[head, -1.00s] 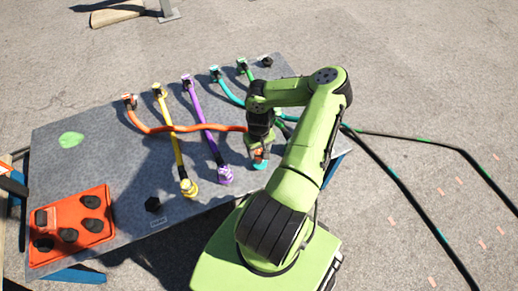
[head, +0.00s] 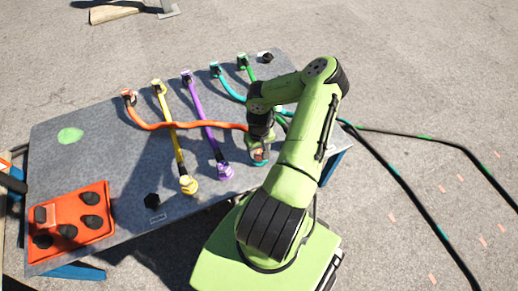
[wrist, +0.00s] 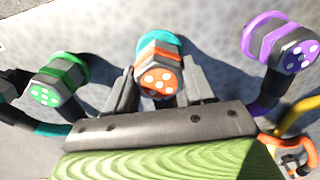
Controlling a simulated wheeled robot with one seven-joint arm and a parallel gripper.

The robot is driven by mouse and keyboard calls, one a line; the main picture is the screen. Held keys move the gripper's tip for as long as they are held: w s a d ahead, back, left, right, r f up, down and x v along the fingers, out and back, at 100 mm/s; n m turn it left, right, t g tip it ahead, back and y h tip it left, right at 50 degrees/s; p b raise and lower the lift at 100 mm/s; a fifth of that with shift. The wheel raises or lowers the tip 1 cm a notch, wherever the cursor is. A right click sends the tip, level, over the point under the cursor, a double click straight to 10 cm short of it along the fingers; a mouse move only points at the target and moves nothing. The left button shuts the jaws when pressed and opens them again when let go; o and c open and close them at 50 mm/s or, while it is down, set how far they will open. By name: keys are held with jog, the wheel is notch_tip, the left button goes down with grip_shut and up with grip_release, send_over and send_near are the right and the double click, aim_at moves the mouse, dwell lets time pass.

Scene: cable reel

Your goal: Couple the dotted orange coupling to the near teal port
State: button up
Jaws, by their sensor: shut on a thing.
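The dotted orange coupling (wrist: 158,78), grey and orange with white dots on its end face, is between my gripper's (wrist: 160,88) fingers in the wrist view. My gripper is shut on it. The near teal port (wrist: 166,42) shows as a teal ring directly behind the coupling, lined up with it; I cannot tell whether it is fully seated. In the head view my gripper (head: 259,152) is low at the table's near right edge and mostly hides coupling and port. The orange cable (head: 185,127) runs from the far left, across the yellow and purple cables, to my gripper.
In the wrist view a green dotted coupling (wrist: 45,88) is at left and a purple one (wrist: 292,50) at right. The yellow coupling (head: 189,185) is further left on the table (head: 110,150). A red tray (head: 98,235) with several black pieces lies front left.

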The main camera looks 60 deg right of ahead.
jog(key=shift+f, duration=0.45)
jog(key=o, duration=1.2)
jog(key=shift+o, duration=0.2)
jog(key=shift+r, duration=0.1)
